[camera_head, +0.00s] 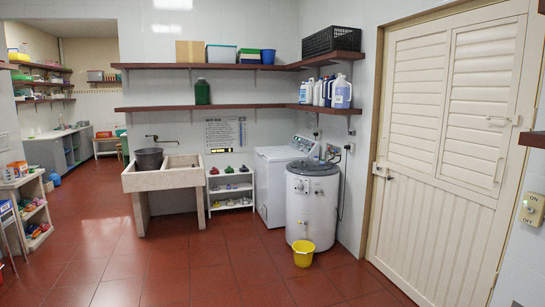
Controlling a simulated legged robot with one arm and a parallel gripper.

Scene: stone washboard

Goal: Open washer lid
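A white top-loading washer (279,176) stands against the back wall, right of centre, with a raised control panel at its rear. Its flat top (280,153) looks shut. A round white cylindrical washer (312,208) stands in front of it to the right and hides part of it. The grey top (312,168) of the round one looks closed. I cannot tell which of the two lids the task names. My gripper is not in view.
A yellow bucket (303,253) sits on the floor before the round washer. A stone sink (165,178) and a small white rack (231,191) stand left of the washers. A cream louvred door (440,150) is at right. The red tiled floor (190,265) in front is clear.

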